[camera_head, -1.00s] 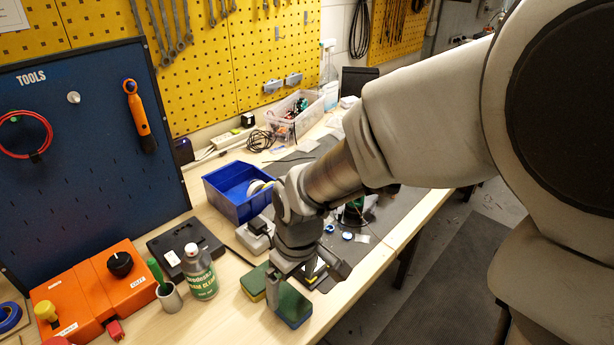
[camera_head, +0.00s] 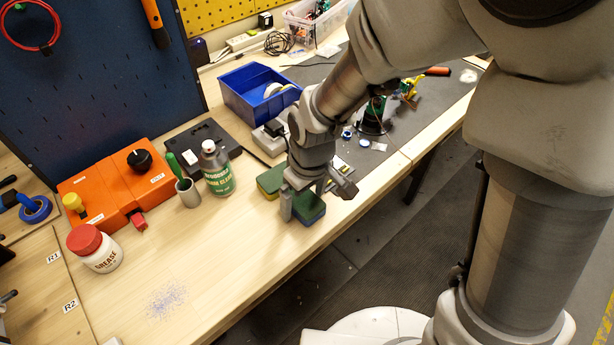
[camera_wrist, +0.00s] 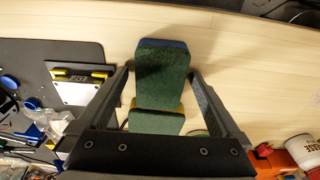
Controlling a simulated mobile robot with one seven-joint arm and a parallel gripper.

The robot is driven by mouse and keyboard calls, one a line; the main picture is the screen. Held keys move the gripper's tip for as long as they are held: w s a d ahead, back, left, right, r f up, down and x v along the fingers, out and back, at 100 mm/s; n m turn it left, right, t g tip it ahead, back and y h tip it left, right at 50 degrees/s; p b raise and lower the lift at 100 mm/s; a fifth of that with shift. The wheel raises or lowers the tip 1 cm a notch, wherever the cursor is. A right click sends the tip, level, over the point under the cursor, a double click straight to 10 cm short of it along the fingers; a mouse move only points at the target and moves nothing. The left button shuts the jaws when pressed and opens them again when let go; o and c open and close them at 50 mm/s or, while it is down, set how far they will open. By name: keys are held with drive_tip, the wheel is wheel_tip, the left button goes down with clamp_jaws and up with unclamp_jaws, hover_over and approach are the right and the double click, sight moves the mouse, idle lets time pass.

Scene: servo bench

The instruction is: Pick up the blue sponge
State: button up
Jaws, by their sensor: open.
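The blue sponge (camera_head: 311,214) has a dark green top and blue sides. It lies near the front edge of the wooden bench. My gripper (camera_head: 304,199) is open and pointing down over it, with one finger at its left side. In the wrist view the blue sponge (camera_wrist: 163,62) lies between the two open fingers of my gripper (camera_wrist: 162,77), with gaps at both sides. A second sponge (camera_head: 269,183), green on top with yellow sides, lies just behind it and also shows in the wrist view (camera_wrist: 156,122).
A blue bin (camera_head: 240,95) stands behind. A grease jar (camera_head: 98,252) is at the front left. Bare bench lies left of the sponges.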

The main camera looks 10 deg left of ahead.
sight(302, 198)
drive_tip(key=shift+f, duration=0.2)
drive_tip(key=c, duration=1.5)
drive_tip(key=shift+o, duration=0.2)
drive_tip(key=shift+r, duration=0.2)
wheel_tip(302, 198, up, 5)
drive_tip(key=shift+f+p, duration=0.2)
drive_tip(key=shift+p, duration=0.3)
drive_tip(key=d+r, duration=0.2)
drive_tip(key=d, duration=0.2)
drive_tip(key=d+r, duration=0.2)
drive_tip(key=d, duration=0.1)
drive_tip(key=d+r, duration=0.2)
drive_tip(key=d, duration=0.2)
drive_tip(key=shift+d+r+p, duration=0.25)
drive_tip(key=shift+d+p, duration=0.1)
drive_tip(key=shift+p, duration=0.05)
